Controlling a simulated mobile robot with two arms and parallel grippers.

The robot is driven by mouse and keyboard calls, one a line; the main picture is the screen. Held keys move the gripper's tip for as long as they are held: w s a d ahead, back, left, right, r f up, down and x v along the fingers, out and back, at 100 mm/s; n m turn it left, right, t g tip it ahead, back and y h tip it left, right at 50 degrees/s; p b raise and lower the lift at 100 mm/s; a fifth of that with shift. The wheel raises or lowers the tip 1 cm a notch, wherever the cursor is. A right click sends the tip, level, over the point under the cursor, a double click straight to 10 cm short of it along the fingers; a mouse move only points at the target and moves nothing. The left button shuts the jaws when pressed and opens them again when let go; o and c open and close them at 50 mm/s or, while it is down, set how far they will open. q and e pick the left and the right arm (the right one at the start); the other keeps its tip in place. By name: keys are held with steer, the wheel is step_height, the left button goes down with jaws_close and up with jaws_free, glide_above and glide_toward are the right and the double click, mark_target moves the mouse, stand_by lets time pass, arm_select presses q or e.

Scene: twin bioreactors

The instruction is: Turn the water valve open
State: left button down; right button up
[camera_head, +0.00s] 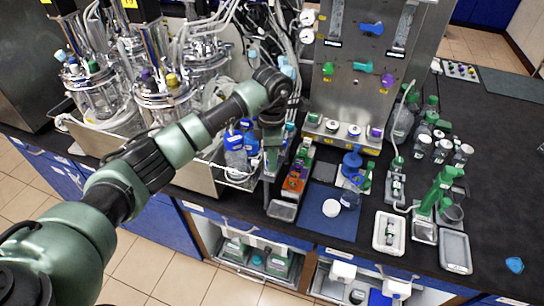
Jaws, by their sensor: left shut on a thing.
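My left arm reaches in from the left and bends down over the bench. Its gripper (271,165) points down at the front of the bioreactor area, left of the steel panel (352,95). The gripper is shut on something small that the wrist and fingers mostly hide. I cannot tell which part is the water valve. My right gripper is not in view.
Glass bioreactors (98,95) with tubing stand at the left in a steel tray (195,172). Blue-capped bottles (236,145) stand beside the gripper. A blue mat (328,208), white trays (389,232) and a green stand (437,190) crowd the bench front. The black bench at right (505,190) is clearer.

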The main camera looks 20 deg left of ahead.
arm_select(q)
steer(key=n+b, duration=0.2)
steer(key=shift+f+n+b, duration=0.1)
steer(key=shift+n+b, duration=0.2)
steer(key=shift+n, duration=0.1)
steer(key=n+b, duration=0.3)
steer(key=n, duration=0.2)
steer(key=shift+b, duration=0.3)
steer(key=n+b, duration=0.2)
steer(key=n, duration=0.3)
steer(key=shift+n+b, duration=0.35)
steer(key=shift+n, duration=0.05)
steer(key=shift+w+r+n+b, duration=0.15)
steer(key=shift+n+b, duration=0.65)
steer(key=shift+n, duration=1.3)
steer(key=shift+r, duration=0.1)
